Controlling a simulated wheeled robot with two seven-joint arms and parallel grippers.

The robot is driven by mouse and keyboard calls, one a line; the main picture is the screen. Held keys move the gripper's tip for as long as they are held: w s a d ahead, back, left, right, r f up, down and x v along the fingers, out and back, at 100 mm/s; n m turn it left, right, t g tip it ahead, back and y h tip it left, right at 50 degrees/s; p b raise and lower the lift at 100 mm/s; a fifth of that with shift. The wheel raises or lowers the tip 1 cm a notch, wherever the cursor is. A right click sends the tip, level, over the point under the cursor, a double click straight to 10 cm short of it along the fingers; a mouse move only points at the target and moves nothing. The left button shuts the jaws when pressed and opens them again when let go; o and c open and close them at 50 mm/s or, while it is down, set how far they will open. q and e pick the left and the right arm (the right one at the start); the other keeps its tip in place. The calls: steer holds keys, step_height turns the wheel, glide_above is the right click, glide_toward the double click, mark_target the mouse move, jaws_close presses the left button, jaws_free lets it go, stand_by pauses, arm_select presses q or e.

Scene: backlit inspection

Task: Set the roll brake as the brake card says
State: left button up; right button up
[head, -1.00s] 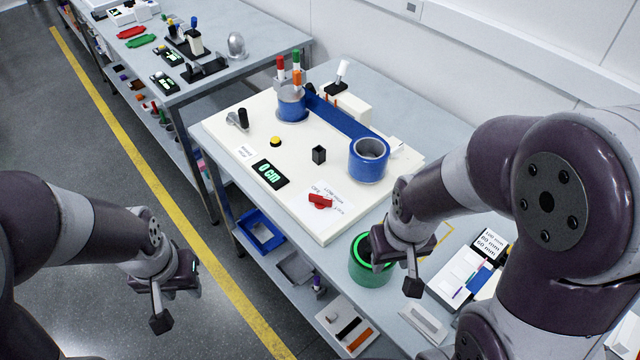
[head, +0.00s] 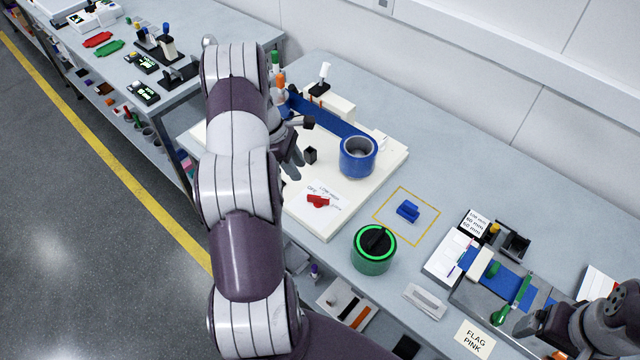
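The red brake knob (head: 318,201) sits on a white dial label (head: 332,193) at the front of the cream board (head: 330,222); "OFF" and "LOW" are partly legible. The blue roll (head: 357,160) stands behind it, with blue web running back left. My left gripper (head: 300,146) is over the board, behind and left of the knob and apart from it. Its fingers look spread and empty, near a small black post (head: 310,155). My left arm hides the board's left part, including the display. My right gripper (head: 545,330) is at the lower right edge, its fingers unclear. No brake card is readable.
A green-ringed canister (head: 373,250) stands at the table's front edge. A blue block (head: 408,211) lies inside a yellow square. A card of mm values (head: 477,222), a tray with a green tool (head: 512,300) and a "FLAG PINK" card (head: 475,338) are at right. The back right tabletop is clear.

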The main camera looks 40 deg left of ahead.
mark_target(315, 196)
arm_select(q)
steer(key=p+x, duration=0.3)
steer(key=x, duration=0.8)
steer(key=shift+p, duration=0.3)
steer(key=shift+f, duration=0.3)
steer(key=shift+s+d+f, duration=0.1)
steer(key=shift+d+f, duration=0.1)
steer(key=shift+d, duration=0.05)
jaws_close()
